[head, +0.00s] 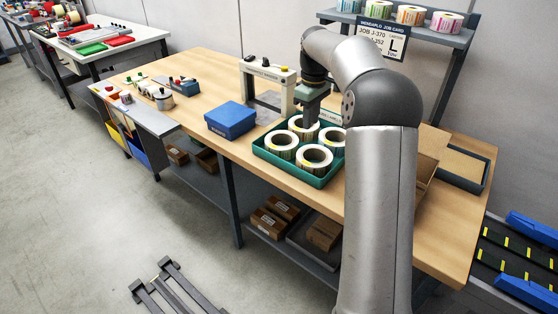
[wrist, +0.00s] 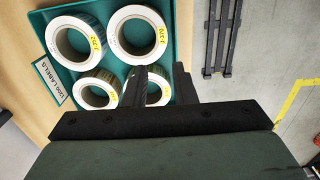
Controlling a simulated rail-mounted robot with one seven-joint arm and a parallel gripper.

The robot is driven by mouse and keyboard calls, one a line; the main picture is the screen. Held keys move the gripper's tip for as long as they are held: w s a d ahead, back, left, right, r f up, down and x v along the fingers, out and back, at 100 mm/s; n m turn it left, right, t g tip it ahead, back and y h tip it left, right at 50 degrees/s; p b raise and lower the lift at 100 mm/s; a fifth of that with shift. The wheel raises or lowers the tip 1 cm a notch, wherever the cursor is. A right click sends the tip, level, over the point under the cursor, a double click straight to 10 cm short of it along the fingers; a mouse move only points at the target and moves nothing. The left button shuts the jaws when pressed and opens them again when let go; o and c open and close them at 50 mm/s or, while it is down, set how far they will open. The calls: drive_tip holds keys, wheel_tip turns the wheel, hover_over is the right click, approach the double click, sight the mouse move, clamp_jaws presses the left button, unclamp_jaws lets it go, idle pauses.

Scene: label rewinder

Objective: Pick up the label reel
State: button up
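Several white-rimmed label reels lie flat in a teal tray (head: 318,183). In the head view they include a back reel (head: 294,122), a left reel (head: 281,150), a front reel (head: 314,168) and a right reel, partly beside my arm. In the wrist view, yellow stickers mark the reels; the upper right reel (wrist: 163,29) appears to read J-370, the upper left reel (wrist: 52,40) J-352. My gripper (head: 309,120) points down over the back reel. Its fingers (wrist: 160,72) stand apart in front of the lower right reel (wrist: 163,98), partly hiding it. Whether they touch it is unclear.
A blue box (head: 230,120) and a white bridge-shaped device (head: 268,82) stand left of the tray on the wooden bench. An open cardboard box (head: 432,148) is at right. A shelf with more reels (head: 411,15) and a job card (head: 380,38) rise behind.

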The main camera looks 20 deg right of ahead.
drive_tip(key=p, duration=0.1)
hover_over(306, 162)
wheel_tip(306, 162, down, 12)
drive_tip(key=shift+s, duration=0.15)
drive_tip(key=shift+f+p, duration=0.65)
drive_tip(key=shift+f, duration=2)
clamp_jaws()
